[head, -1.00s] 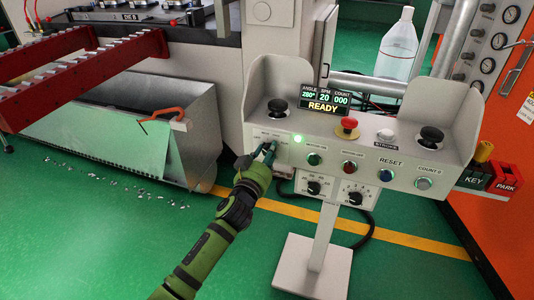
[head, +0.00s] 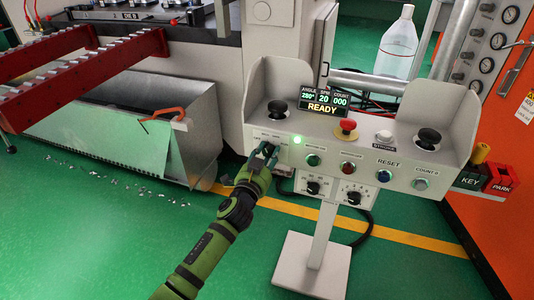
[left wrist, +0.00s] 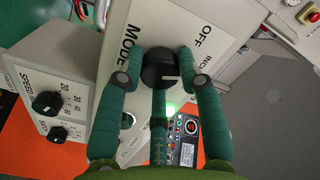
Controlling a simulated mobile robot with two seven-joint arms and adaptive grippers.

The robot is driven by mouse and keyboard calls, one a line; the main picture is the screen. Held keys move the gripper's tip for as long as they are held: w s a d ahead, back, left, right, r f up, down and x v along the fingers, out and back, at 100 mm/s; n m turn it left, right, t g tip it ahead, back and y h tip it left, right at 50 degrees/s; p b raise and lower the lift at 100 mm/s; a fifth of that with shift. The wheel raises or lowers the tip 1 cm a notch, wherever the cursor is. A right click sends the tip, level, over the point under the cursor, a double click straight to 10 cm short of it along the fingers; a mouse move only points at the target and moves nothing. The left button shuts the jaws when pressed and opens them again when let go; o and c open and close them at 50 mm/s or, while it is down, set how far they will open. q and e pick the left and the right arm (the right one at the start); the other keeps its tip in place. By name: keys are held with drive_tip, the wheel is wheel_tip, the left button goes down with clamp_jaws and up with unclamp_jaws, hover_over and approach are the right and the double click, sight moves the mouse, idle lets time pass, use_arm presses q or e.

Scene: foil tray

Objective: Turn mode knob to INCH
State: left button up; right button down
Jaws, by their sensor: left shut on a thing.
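The black mode knob (left wrist: 159,70) is on the light control panel (head: 330,163), with MODE, OFF and INCH printed around it. My left gripper (head: 265,151) is at the panel's left end and hides most of the knob in the head view. In the left wrist view the green fingers of my left gripper (left wrist: 160,62) close around the knob from both sides, with a third finger below. A pale mark on the knob's face points roughly right; I cannot tell exactly which label it meets. My right gripper is not in view.
Right of the knob are a lit green lamp (head: 299,140), a red mushroom button (head: 346,126) and a display (head: 324,103) reading READY. Speed dials (left wrist: 47,102) sit on a box below. A metal scrap bin (head: 140,135) stands at left.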

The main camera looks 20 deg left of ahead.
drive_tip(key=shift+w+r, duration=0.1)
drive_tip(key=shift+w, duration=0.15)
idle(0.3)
use_arm(q)
drive_tip(key=o, duration=1.1)
drive_tip(key=shift+o, duration=0.2)
drive_tip(key=s, duration=1.2)
drive_tip(key=shift+a, duration=0.2)
